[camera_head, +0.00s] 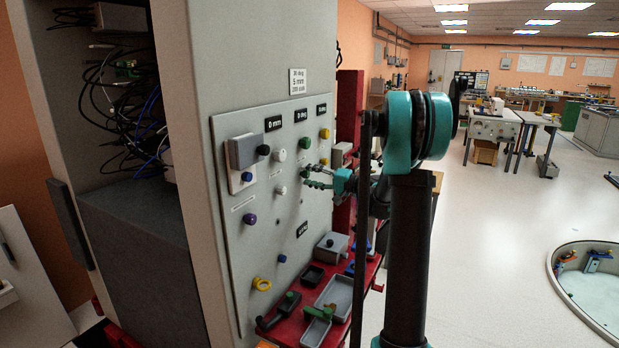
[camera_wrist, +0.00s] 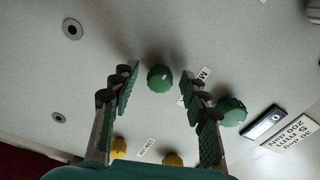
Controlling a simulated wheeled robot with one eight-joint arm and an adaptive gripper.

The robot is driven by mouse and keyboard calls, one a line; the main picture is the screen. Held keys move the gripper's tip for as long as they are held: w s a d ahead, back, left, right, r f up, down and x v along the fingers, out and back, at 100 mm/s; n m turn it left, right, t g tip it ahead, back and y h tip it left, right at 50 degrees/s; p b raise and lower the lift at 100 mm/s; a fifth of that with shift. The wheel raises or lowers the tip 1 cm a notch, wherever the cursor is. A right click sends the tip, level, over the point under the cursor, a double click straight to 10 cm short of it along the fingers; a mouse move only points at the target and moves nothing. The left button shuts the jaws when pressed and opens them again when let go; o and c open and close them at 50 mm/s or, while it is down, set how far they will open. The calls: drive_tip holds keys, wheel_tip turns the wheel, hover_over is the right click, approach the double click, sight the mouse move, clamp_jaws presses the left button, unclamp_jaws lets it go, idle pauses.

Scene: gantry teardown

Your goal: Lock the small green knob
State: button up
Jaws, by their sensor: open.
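The small green knob (camera_wrist: 160,77) shows in the wrist view on the grey panel, between the tips of my two fingers. A gap shows on either side of it, and I see no finger touching it. My gripper (camera_wrist: 160,80) is open and faces the panel. In the head view my gripper (camera_head: 309,178) is at the panel's right part, and I cannot make out the small knob behind its green fingers. A larger green knob (camera_wrist: 231,111) is just right of my right finger; in the head view a green knob (camera_head: 305,143) sits above my gripper.
Two yellow knobs (camera_wrist: 119,148) (camera_wrist: 172,160) sit low in the wrist view. The grey panel (camera_head: 262,225) also carries white, black, blue and purple knobs. Below it a red shelf (camera_head: 286,333) holds trays and loose parts. Open floor (camera_head: 480,240) lies to the right.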

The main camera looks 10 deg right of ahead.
drive_tip(key=v, duration=1.1)
drive_tip(key=shift+s+d, duration=0.2)
drive_tip(key=shift+d, duration=0.05)
drive_tip(key=s+a+f+n+g+h, duration=0.1)
drive_tip(key=s+a+f+g+h, duration=0.45)
drive_tip(key=s+a+f, duration=0.7)
drive_tip(key=s+d+f+n+h, duration=0.1)
drive_tip(key=s+d+f+h, duration=0.1)
drive_tip(key=s, duration=0.5)
drive_tip(key=s+d+f+n+h, duration=0.1)
drive_tip(key=s+d+f+h, duration=0.2)
drive_tip(key=s, duration=0.4)
drive_tip(key=s+d+f+n+h, duration=0.1)
drive_tip(key=s+d+f+h, duration=0.1)
drive_tip(key=s+f+h, duration=0.2)
drive_tip(key=s+f+g, duration=0.1)
drive_tip(key=s+f, duration=0.1)
drive_tip(key=s, duration=0.2)
drive_tip(key=shift+d, duration=0.2)
